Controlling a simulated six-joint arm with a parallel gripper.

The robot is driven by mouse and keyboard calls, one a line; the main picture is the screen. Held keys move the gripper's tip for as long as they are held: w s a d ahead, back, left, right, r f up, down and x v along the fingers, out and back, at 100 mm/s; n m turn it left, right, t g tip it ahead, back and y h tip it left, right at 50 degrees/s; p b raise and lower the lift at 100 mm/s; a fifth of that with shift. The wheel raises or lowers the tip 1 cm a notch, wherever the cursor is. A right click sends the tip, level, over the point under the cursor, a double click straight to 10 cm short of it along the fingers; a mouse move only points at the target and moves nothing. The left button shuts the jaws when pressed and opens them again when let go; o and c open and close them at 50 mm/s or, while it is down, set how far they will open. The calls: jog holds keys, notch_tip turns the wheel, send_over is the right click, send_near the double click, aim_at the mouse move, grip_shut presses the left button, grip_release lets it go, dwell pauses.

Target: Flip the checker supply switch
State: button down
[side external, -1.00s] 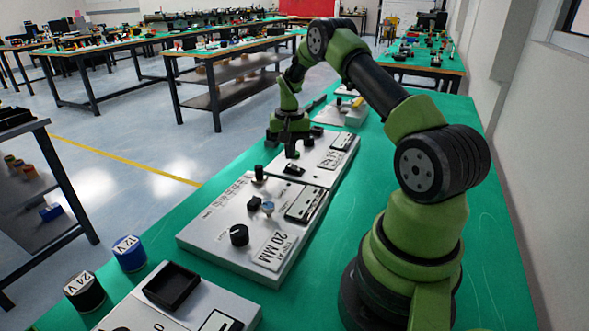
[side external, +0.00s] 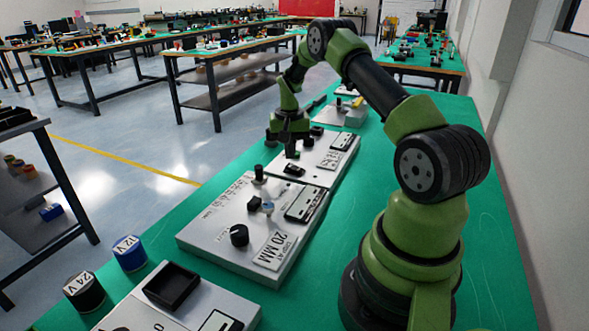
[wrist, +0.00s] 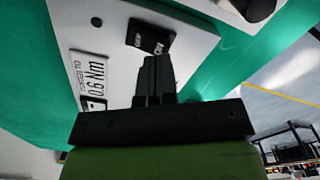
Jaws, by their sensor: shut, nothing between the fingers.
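The black rocker switch (wrist: 143,35), lettered OFF and ON, sits on a light grey panel (wrist: 110,20) in the wrist view. A label reading 0.6 Nm (wrist: 93,78) is on the same panel. My gripper (wrist: 156,60) is shut and empty, with its fingertips at the ON end of the switch. I cannot tell whether they touch it. In the side view my gripper (side external: 292,155) points down over the panel (side external: 318,158), close to a small black part (side external: 294,169) that looks like the switch.
A larger grey box labelled 20 MM (side external: 225,238), with raised knobs, stands nearer the camera. A black tray (side external: 172,286) and 12 V (side external: 130,255) and 24 V (side external: 84,292) cylinders are at the front. Another grey unit (side external: 340,113) lies beyond. Green bench is bare on the right.

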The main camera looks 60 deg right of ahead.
aim_at(290, 166)
jog(key=shift+f, duration=1.35)
dwell(0.4)
jog(key=shift+r, duration=3.55)
jog(key=s+a+r+n+t, duration=0.2)
jog(key=a+r+n+t, duration=0.2)
jog(key=a+r, duration=1.35)
jog(key=s+a+r+n+t+y, duration=0.1)
jog(key=s+a+n, duration=0.1)
jog(key=s+a, duration=0.4)
jog(key=s+a+r+n+t+y, duration=0.1)
jog(key=s+a+n+t, duration=0.1)
jog(key=s+a, duration=0.3)
jog(key=s, duration=0.4)
jog(key=shift+a+r, duration=0.25)
jog(key=shift+a, duration=0.15)
